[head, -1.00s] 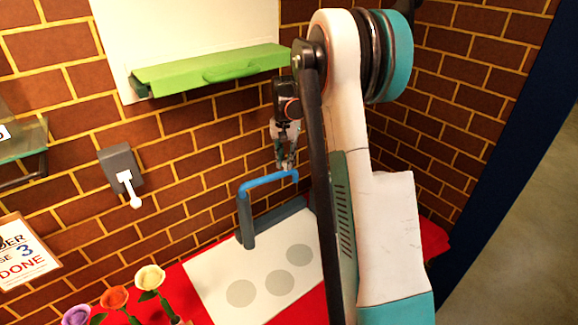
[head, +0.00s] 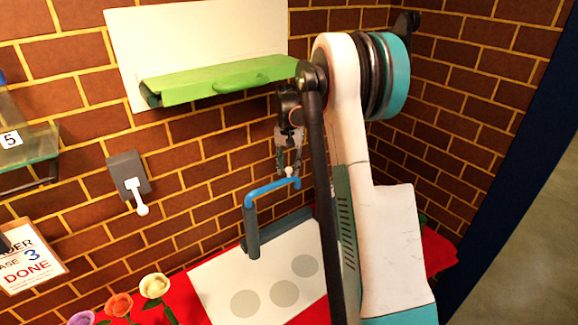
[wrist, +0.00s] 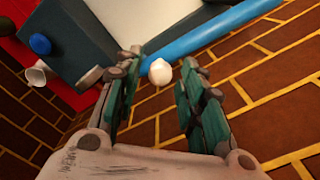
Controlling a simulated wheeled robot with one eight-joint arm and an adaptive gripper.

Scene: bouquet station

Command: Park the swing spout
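The blue swing spout (head: 270,188) runs from the top of a dark grey post (head: 251,232) at the left to a bent end at the right. It also crosses the upper part of the wrist view (wrist: 215,35). A white knob (wrist: 160,72) sits by the spout's end; it shows small in the head view (head: 290,171). My gripper (wrist: 161,68) is open, with its fingers on either side of the knob. Gaps show between the knob and both fingers, so I see no grip on it. My arm hides the area right of the spout.
A white mat (head: 222,283) with grey discs lies on the red table (head: 190,312). Several flowers, including a cream one (head: 154,286), stand at the front left. A green shelf flap (head: 215,82) hangs above. A grey wall switch (head: 128,172) with a white lever is at left.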

